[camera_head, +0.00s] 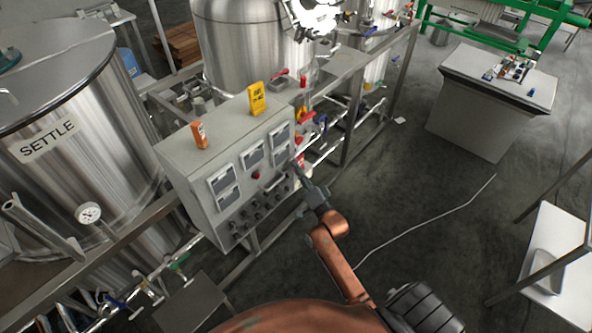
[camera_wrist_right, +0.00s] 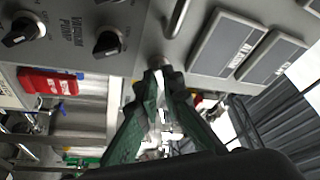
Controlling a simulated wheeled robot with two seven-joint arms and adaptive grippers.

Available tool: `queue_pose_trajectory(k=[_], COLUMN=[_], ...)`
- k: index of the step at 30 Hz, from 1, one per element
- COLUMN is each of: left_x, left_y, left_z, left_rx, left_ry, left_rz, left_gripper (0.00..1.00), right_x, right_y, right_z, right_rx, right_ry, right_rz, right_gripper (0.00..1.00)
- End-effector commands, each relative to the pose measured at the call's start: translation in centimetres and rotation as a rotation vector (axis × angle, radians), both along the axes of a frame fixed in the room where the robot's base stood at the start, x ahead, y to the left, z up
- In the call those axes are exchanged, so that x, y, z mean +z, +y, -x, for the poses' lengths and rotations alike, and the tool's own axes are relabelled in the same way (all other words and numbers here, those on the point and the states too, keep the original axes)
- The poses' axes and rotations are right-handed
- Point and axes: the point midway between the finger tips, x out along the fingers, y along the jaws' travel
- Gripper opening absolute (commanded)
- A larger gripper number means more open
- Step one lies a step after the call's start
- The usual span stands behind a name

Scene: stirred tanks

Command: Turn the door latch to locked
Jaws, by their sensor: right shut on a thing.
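The grey control cabinet (camera_head: 178,165) stands left of centre in the head view, its sloped front carrying meters, knobs and a bar handle. My right gripper (camera_head: 295,166) reaches the right part of that front from below. In the right wrist view its two green fingers (camera_wrist_right: 160,72) come together on a small round metal piece on the panel, which looks like the door latch (camera_wrist_right: 156,62). The fingers cover most of it, so which way the latch is turned cannot be read. My left gripper is not in view.
An orange box (camera_head: 199,134) and a yellow device (camera_head: 257,98) stand on the cabinet.

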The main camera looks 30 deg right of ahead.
Motion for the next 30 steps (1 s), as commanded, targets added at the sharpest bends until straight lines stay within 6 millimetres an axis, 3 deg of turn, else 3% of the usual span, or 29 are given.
queue_pose_trajectory(k=[15,30], left_x=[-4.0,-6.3], left_y=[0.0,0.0], left_z=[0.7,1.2], left_rx=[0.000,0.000], left_ry=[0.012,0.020], left_rz=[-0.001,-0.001], left_gripper=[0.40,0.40], right_x=[-0.8,-0.8], right_y=[-0.4,-0.7], right_z=[-0.1,-0.2], right_rx=[0.001,0.002], right_ry=[-0.136,-0.250], right_rz=[0.477,0.865], right_gripper=[0.00,0.00])
